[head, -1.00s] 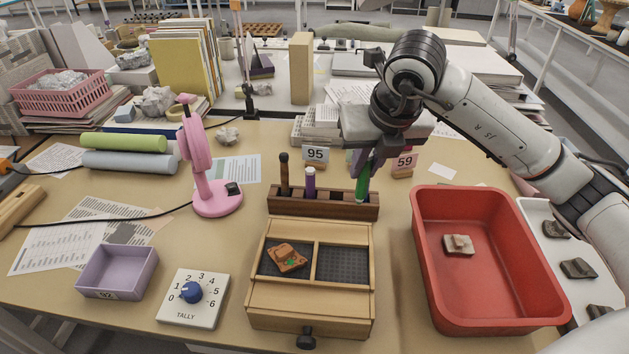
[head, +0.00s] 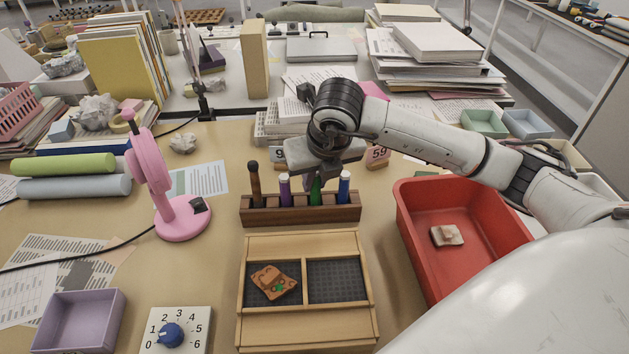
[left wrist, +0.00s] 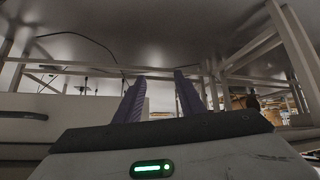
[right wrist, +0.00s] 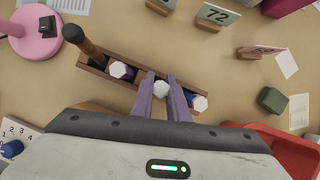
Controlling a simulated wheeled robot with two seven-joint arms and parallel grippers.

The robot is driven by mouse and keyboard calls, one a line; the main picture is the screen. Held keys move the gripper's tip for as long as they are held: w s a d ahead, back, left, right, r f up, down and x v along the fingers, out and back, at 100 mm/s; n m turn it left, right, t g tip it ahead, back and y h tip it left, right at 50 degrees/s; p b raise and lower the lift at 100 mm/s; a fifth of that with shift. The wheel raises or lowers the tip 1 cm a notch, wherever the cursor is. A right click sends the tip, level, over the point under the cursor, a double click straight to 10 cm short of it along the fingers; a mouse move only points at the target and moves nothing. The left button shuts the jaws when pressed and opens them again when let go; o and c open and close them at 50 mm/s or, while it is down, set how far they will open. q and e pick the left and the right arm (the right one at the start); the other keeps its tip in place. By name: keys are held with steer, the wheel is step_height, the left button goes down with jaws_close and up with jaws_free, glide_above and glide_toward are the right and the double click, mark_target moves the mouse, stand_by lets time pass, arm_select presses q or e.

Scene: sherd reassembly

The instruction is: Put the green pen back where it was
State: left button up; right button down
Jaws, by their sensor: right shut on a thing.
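The green pen (head: 316,191) stands upright in the wooden rack (head: 260,213), between the purple pen (head: 285,190) and the blue pen (head: 344,187). My right gripper (head: 317,177) is shut on the green pen near its top. In the right wrist view the fingers (right wrist: 165,100) close around a pen with a white cap end (right wrist: 161,89), its lower part hidden. A dark brown tool (head: 254,184) stands at the rack's left end. My left gripper (left wrist: 160,88) shows only in its own wrist view, fingers apart with nothing between them.
A wooden box (head: 307,243) with a sherd (head: 273,282) lies in front of the rack. A red tub (head: 411,217) holding a pale sherd (head: 446,235) is to the right. A pink lamp (head: 154,180) stands left. Number cards (head: 378,155) stand behind the rack.

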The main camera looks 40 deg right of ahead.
steer(key=shift+f, duration=0.4)
steer(key=c, duration=1.7)
jaws_free()
steer(key=shift+r, duration=0.15)
steer(key=v, duration=1.1)
steer(key=shift+s+r, duration=0.15)
steer(key=shift+r, duration=0.25)
